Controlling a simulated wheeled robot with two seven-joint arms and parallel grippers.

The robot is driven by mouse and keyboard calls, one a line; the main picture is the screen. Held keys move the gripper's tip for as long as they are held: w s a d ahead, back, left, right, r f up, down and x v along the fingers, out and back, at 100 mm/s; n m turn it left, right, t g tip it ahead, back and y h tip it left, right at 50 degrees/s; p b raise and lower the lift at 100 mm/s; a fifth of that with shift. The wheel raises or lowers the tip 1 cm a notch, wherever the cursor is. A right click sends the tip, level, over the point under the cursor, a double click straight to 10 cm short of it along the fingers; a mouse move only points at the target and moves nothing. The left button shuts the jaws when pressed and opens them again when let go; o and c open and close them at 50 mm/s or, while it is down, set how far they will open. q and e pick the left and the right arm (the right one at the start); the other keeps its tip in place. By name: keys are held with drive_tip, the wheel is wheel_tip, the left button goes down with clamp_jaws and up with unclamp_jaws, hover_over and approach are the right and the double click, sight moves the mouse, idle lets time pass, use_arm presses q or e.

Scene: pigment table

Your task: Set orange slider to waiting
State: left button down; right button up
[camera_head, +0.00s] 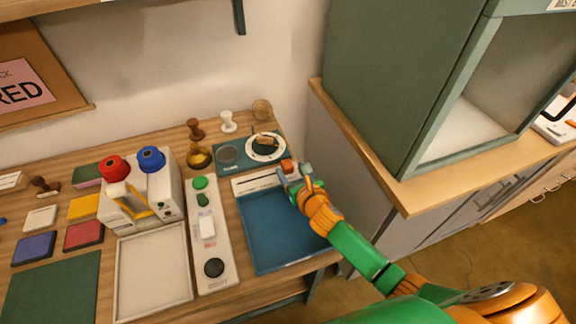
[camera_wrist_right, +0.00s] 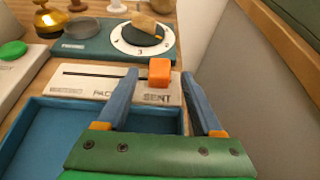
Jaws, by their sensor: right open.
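The orange slider (camera_wrist_right: 160,72) is a small block on a pale label strip (camera_wrist_right: 72,85) with a dark slot. It sits at the slot's right end, above the printed word SENT. Another label to its left is partly hidden by a finger. In the head view the slider (camera_head: 287,166) shows beside my right gripper (camera_head: 297,172). My right gripper (camera_wrist_right: 161,78) is open and empty. In the wrist view its blue-grey fingers appear on either side of the slider; I cannot tell whether either touches it. My left gripper is not in view.
A blue tray (camera_head: 280,243) lies in front of the strip. Behind it is a green board with a numbered dial (camera_wrist_right: 120,45). A panel with a green button (camera_head: 200,183) stands to the left. A green cabinet (camera_head: 385,80) rises at right.

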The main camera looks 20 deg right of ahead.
sight(287, 166)
drive_tip(key=shift+x, duration=1.5)
drive_tip(key=shift+s, duration=0.25)
drive_tip(key=c, duration=0.5)
clamp_jaws()
